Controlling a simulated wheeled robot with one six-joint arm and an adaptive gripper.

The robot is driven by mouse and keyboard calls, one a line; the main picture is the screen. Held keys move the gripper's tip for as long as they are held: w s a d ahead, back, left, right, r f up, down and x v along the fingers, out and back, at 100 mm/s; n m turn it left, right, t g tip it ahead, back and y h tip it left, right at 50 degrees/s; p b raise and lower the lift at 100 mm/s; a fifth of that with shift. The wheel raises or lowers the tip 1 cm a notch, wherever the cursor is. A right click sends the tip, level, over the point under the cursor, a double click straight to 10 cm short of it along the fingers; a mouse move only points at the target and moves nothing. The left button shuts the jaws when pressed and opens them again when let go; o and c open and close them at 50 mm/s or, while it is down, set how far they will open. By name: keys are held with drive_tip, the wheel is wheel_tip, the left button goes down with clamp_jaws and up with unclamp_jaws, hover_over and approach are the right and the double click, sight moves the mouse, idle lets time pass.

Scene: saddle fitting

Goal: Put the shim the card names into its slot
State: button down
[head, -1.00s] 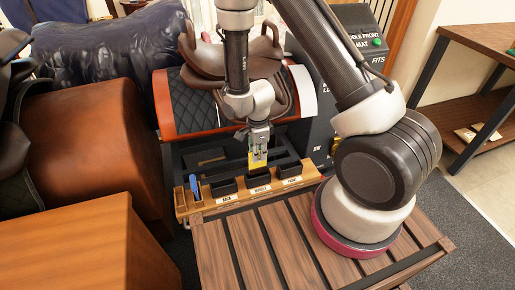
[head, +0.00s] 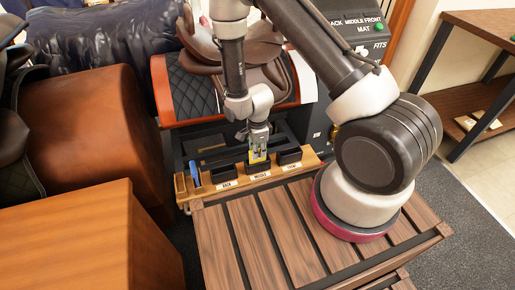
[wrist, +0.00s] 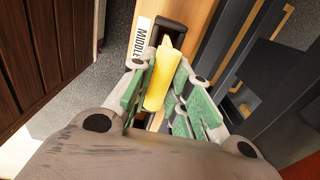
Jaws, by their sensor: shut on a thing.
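My gripper (head: 258,143) is shut on a yellow shim (head: 258,156) and holds it at the middle black holder of the wooden rack (head: 267,180). In the wrist view the yellow shim (wrist: 160,80) lies between the green finger pads (wrist: 155,90). Its far end is at the black holder (wrist: 173,27) beside the label MIDDLE (wrist: 142,38). I cannot tell how far the shim is inside the holder. A black holder stands to each side, left (head: 223,174) and right (head: 289,156). A blue shim (head: 195,173) stands upright at the rack's left end.
A saddle (head: 270,75) sits on a stand behind the rack. My slatted wooden top (head: 250,240) is clear in front. A brown cabinet (head: 70,240) stands at left.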

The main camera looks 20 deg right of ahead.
drive_tip(key=c, duration=1.3)
unclamp_jaws()
drive_tip(key=shift+o, duration=0.2)
wheel_tip(320, 180, up, 12)
